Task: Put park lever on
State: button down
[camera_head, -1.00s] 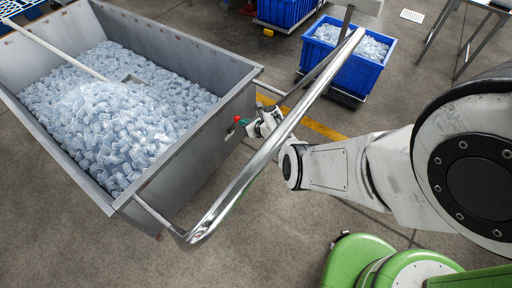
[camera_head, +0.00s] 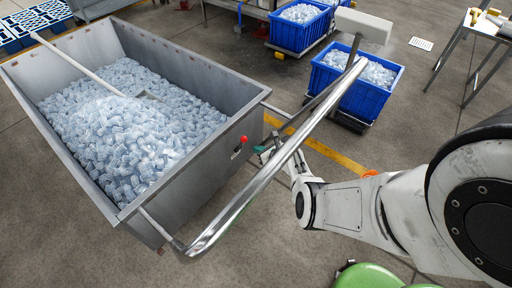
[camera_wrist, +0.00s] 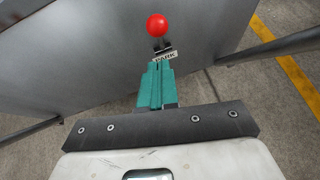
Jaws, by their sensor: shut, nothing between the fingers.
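The park lever has a red ball knob (camera_head: 243,139), on the end wall of the grey metal cart (camera_head: 190,196) full of tube ice. In the wrist view the red knob (camera_wrist: 157,25) stands just above a small label reading PARK (camera_wrist: 165,56). My gripper (camera_wrist: 157,66) has green fingers that are shut with nothing between them. Its tips point at the label, below the knob and apart from it. In the head view my gripper (camera_head: 264,152) is partly hidden behind the cart's steel push bar, to the right of the knob.
The cart's steel push bar (camera_head: 237,205) crosses in front of my arm. A blue crate of ice (camera_head: 357,82) stands on a low dolly behind, with another blue crate (camera_head: 298,27) farther back. A metal table (camera_head: 470,48) is at the right.

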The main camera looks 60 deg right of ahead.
jog(key=p+v, duration=0.3)
jog(key=v, duration=0.5)
jog(key=shift+r+p, duration=0.35)
jog(key=shift+p, duration=0.05)
